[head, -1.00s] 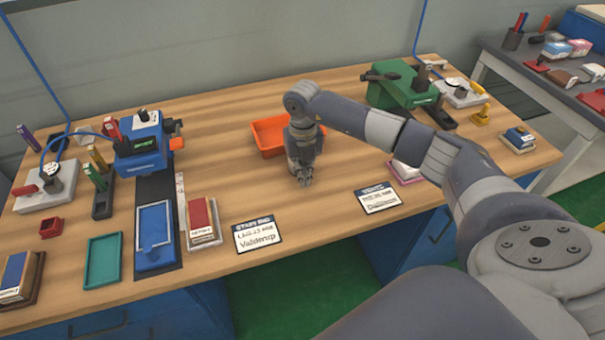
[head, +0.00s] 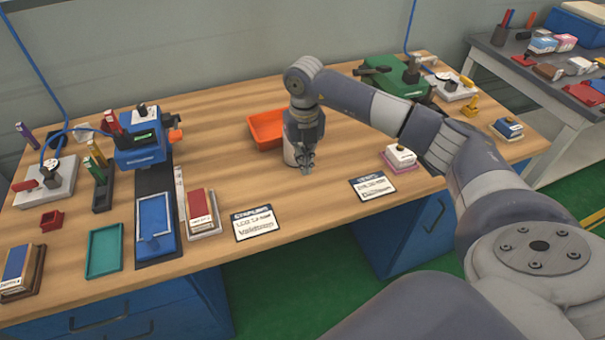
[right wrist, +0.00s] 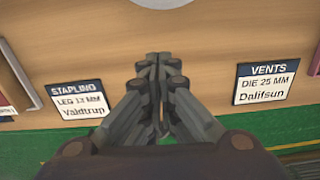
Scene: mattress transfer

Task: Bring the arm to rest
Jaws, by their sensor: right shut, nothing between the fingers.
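My right gripper (head: 307,168) is shut and empty, pointing down over the middle of the table (head: 330,205). In the right wrist view its fingers (right wrist: 159,62) are together, with bare wood around the tips. A white round object (head: 291,154) stands just behind the gripper and is partly hidden by it; its edge shows at the top of the right wrist view (right wrist: 162,3). My left gripper is not in view.
An orange tray (head: 262,143) lies behind the gripper. A stapling card (head: 256,222) and a vents card (head: 372,188) lie near the front edge. A blue machine (head: 138,155) stands left, a green machine (head: 395,75) at back right. A pink-edged pad (head: 399,158) lies under my forearm.

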